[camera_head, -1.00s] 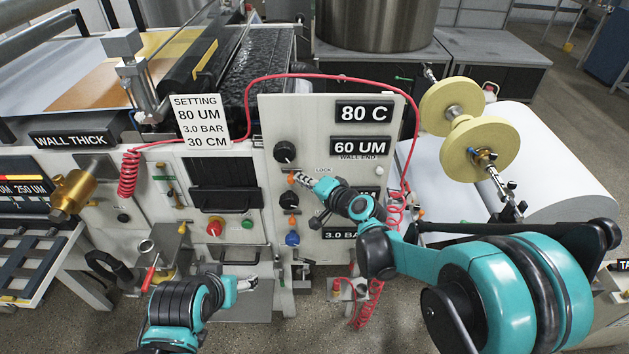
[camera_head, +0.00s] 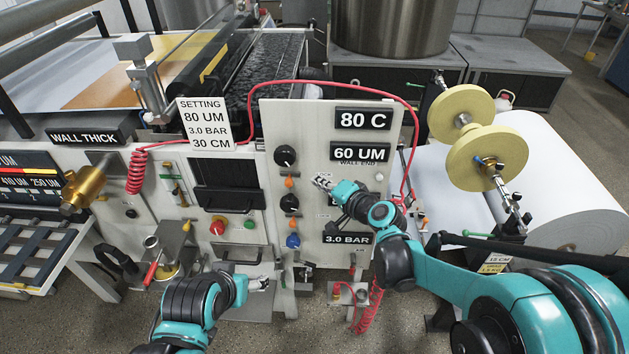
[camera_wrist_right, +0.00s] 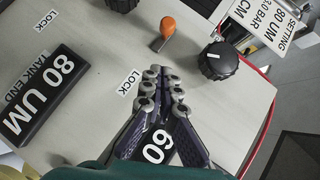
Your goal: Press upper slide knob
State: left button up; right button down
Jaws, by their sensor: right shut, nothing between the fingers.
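The upper slide knob (camera_head: 289,182) is the small orange knob on the white panel, between two black dials. In the right wrist view the orange knob (camera_wrist_right: 168,25) stands on a short metal piece. My right gripper (camera_head: 319,181) is shut and empty to the right of the knob, apart from it. In the wrist view the right gripper's fingertips (camera_wrist_right: 162,76) are beside a LOCK label (camera_wrist_right: 129,83) and not touching the knob. My left gripper (camera_head: 264,284) is low in front of the machine, too small to tell whether open.
The upper black dial (camera_head: 285,155) and lower black dial (camera_head: 289,203) flank the knob closely. A second orange knob (camera_head: 292,223) and a blue knob (camera_head: 293,240) are below. A red hose (camera_head: 340,83) arches over the panel (camera_head: 300,115).

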pick_arm(q)
jog(key=shift+a+r+p, duration=0.35)
jog(key=shift+a+p, duration=0.05)
jog(key=shift+a, duration=0.05)
pick_arm(e)
jog(key=v, duration=0.7)
jog(key=shift+s+a, duration=0.15)
jog(key=shift+a, duration=0.2)
pick_arm(q)
jog(key=shift+d, duration=0.1)
pick_arm(e)
jog(key=shift+d+r, duration=0.1)
pick_arm(q)
notch_tip(320, 180, down, 13)
jog(key=b, duration=1.3)
pick_arm(e)
jog(key=s+d+f+n+g+h, duration=0.2)
jog(key=s+d+f+n+h, duration=0.1)
jog(key=s+d+f, duration=0.4)
jog(key=s+d+f+n+g+h, duration=0.2)
jog(key=s+d+f+h, duration=0.3)
jog(key=s+d+f, duration=0.3)
jog(key=s+f+n, duration=0.1)
jog(key=s+f, duration=0.2)
jog(key=s, duration=0.3)
jog(key=shift+d+n+h, duration=0.25)
jog(key=shift+n+h, duration=0.05)
jog(key=shift+h, duration=0.1)
